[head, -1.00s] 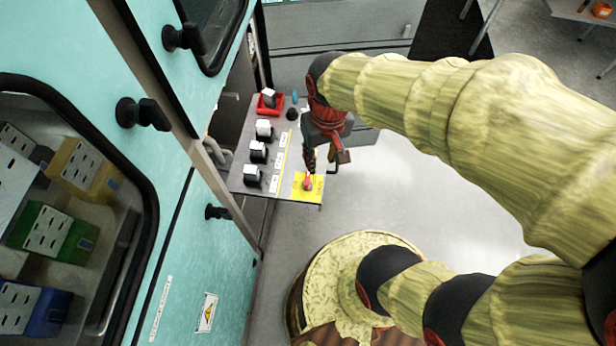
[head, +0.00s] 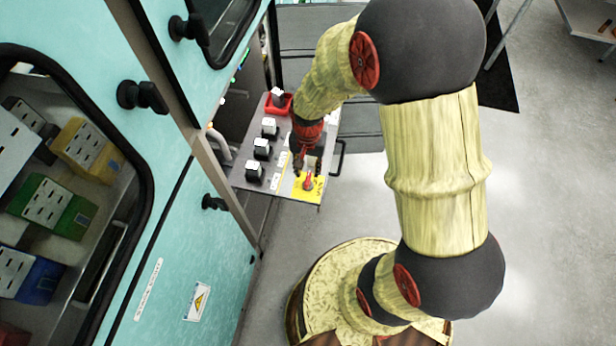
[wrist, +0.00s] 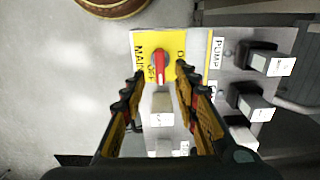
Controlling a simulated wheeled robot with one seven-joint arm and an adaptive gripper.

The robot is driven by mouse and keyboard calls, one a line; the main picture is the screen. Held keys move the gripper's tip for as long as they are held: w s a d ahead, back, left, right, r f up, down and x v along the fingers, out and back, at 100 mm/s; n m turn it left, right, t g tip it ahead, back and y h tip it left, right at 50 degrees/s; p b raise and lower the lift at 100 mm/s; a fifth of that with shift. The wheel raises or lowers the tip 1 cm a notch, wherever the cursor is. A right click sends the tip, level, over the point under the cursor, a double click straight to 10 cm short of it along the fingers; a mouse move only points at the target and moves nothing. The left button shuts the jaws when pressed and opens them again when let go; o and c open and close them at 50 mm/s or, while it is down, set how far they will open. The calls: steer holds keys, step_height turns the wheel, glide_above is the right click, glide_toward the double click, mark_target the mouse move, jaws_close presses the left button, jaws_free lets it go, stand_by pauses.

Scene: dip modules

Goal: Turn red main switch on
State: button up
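The red main switch (head: 308,182) sits on a yellow plate (head: 301,195) at the near corner of the grey control panel. In the wrist view the red handle (wrist: 160,66) stands on the yellow plate (wrist: 198,45) with printed lettering, including "MAIN" and "OFF". My gripper (head: 307,170) is just behind the switch in the head view, pointing down at the panel. In the wrist view the two fingers of my gripper (wrist: 160,78) are spread apart, with the red handle visible between and just beyond their tips. Nothing is held. Whether a finger touches the handle cannot be told.
Black switches with white tops (head: 262,148) stand in a row on the panel's left. A red-based switch (head: 278,100) is at its far end. A teal cabinet (head: 200,250) with black handles stands left. Open floor lies right of the panel.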

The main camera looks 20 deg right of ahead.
mark_target(308, 178)
step_height(308, 178, down, 5)
steer(key=shift+b, duration=0.75)
steer(key=c, duration=0.3)
steer(key=c, duration=0.4)
jaws_close()
